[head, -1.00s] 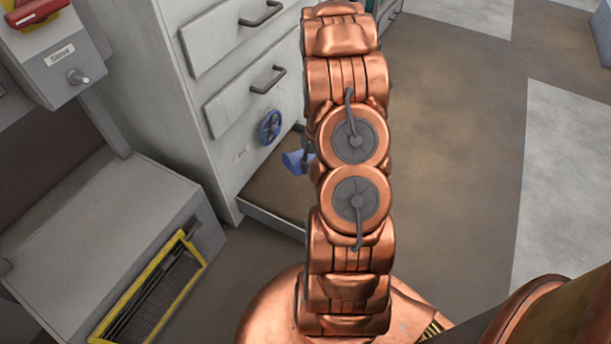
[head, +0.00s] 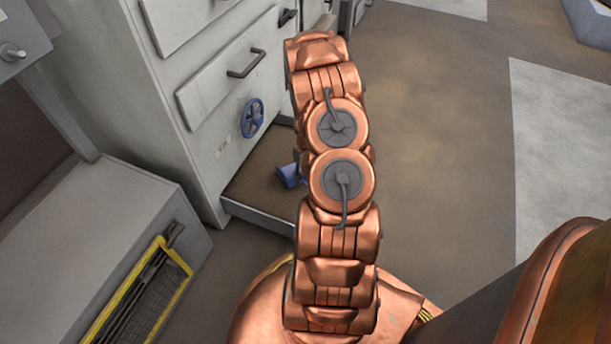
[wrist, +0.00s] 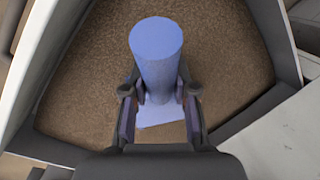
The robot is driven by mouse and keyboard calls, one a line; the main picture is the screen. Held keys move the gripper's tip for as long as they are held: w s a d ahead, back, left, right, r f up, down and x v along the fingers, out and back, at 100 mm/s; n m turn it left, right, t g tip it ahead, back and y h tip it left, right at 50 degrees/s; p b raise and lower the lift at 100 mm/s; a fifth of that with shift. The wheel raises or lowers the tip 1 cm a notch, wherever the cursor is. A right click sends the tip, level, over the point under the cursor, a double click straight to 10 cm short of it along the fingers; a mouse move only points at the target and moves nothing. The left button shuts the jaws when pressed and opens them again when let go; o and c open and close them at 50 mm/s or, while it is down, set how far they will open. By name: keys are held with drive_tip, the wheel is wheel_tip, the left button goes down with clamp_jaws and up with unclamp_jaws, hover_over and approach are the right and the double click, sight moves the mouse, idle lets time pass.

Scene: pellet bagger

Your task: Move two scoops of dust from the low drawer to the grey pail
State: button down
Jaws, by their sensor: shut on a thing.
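The low drawer (head: 258,215) is pulled out at the foot of the grey cabinet. Brown dust (wrist: 225,65) covers its floor in the wrist view, and it also shows in the head view (head: 250,185). A blue scoop (head: 288,176) is over the drawer, partly hidden behind my arm. In the wrist view, my gripper (wrist: 160,100) is shut on the blue scoop's thick round handle (wrist: 157,55), with a finger on each side. A flat pale blue part of the scoop shows below the handle. I cannot tell whether dust is in it. I see no grey pail.
The grey cabinet (head: 185,120) has closed drawers with dark handles and a blue handwheel (head: 252,118) above the open drawer. A low grey unit with a yellow-framed grille (head: 145,295) stands at the left.

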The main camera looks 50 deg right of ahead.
drive_tip(key=shift+t, duration=0.4)
drive_tip(key=shift+w+d+f+b, duration=0.2)
drive_tip(key=shift+w+d, duration=0.1)
drive_tip(key=shift+w, duration=0.55)
drive_tip(key=shift+w+d+f+b, duration=0.1)
drive_tip(key=shift+w+d+b, duration=0.2)
drive_tip(key=shift+w, duration=0.6)
drive_tip(key=shift+w+d+f+b, duration=0.15)
drive_tip(key=shift+w+d, duration=0.2)
drive_tip(key=shift+w, duration=0.5)
drive_tip(key=shift+s+d+r, duration=0.1)
drive_tip(key=shift+r, duration=0.3)
drive_tip(key=shift+s+a+r+t+h+p, duration=0.2)
drive_tip(key=shift+s+r+t+h+p, duration=0.1)
drive_tip(key=shift+r+t+p, duration=0.3)
drive_tip(key=shift+t+h, duration=0.3)
drive_tip(key=shift+t, duration=0.2)
drive_tip(key=shift+s+a+r+b, duration=0.2)
drive_tip(key=shift+s+r+b, duration=0.25)
drive_tip(key=shift+r, duration=0.55)
drive_tip(key=shift+s+a+r+b, duration=0.25)
drive_tip(key=shift+s+r, duration=0.3)
drive_tip(key=shift+r, duration=0.5)
drive_tip(key=shift+s+a+r+b, duration=0.15)
drive_tip(key=shift+s+r+b, duration=0.3)
drive_tip(key=shift+r, duration=0.55)
drive_tip(key=shift+s+r, duration=0.1)
drive_tip(key=shift+r, duration=0.05)
drive_tip(key=shift+r, duration=0.1)
